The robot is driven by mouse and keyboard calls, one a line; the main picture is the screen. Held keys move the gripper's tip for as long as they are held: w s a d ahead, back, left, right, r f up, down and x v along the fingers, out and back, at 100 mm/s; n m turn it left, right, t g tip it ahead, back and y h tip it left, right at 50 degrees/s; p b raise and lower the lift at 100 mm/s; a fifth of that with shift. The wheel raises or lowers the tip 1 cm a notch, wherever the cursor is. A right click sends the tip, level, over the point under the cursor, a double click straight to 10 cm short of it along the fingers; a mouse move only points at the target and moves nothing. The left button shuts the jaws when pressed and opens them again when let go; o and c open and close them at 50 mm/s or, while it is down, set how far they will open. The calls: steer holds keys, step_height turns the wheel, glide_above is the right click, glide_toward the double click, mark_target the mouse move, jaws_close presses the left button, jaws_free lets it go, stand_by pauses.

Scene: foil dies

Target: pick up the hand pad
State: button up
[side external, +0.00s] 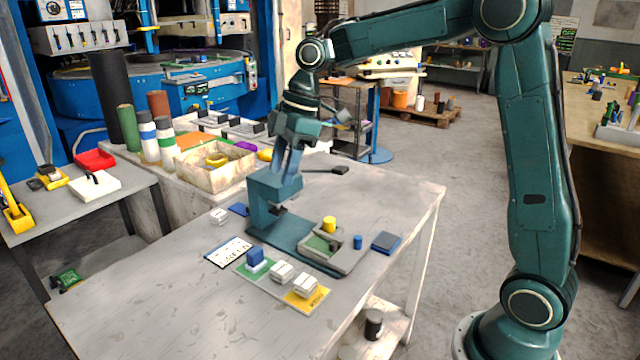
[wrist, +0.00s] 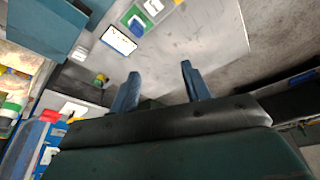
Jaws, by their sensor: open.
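No item is plainly marked as the hand pad. A flat dark blue pad (side external: 386,242) lies right of the blue press (side external: 272,190), and a smaller blue flat piece (side external: 238,209) lies to its left; I cannot tell whether either is the hand pad. A blue block (side external: 257,257) stands on a green and yellow board (side external: 273,277); the block also shows in the wrist view (wrist: 137,27). My gripper (side external: 305,125) is above the table near the press top. In the wrist view its fingers (wrist: 158,82) are apart with nothing held between them.
White blocks (side external: 281,272) stand on the board, beside a printed white card (side external: 229,251). A black-headed tool (side external: 340,170) lies behind. The table's front left and right side are clear.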

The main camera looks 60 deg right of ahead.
mark_target(255, 250)
steer(key=w+d+f+n+g+y, duration=0.1)
steer(key=w+d+f+n, duration=0.2)
steer(key=w+f+n, duration=0.2)
steer(key=w+f, duration=0.3)
steer(key=f, duration=0.2)
steer(key=shift+w+d+f+n+g, duration=0.15)
steer(key=shift+w+f+n+g, duration=0.15)
steer(key=shift+w+f+g, duration=0.1)
steer(key=shift+x, duration=4.3)
steer(key=shift+s+a, duration=0.1)
steer(key=shift+a, duration=0.1)
steer(key=shift+x, duration=2.5)
steer(key=shift+a, duration=0.1)
steer(key=shift+c, duration=0.5)
jaws_close()
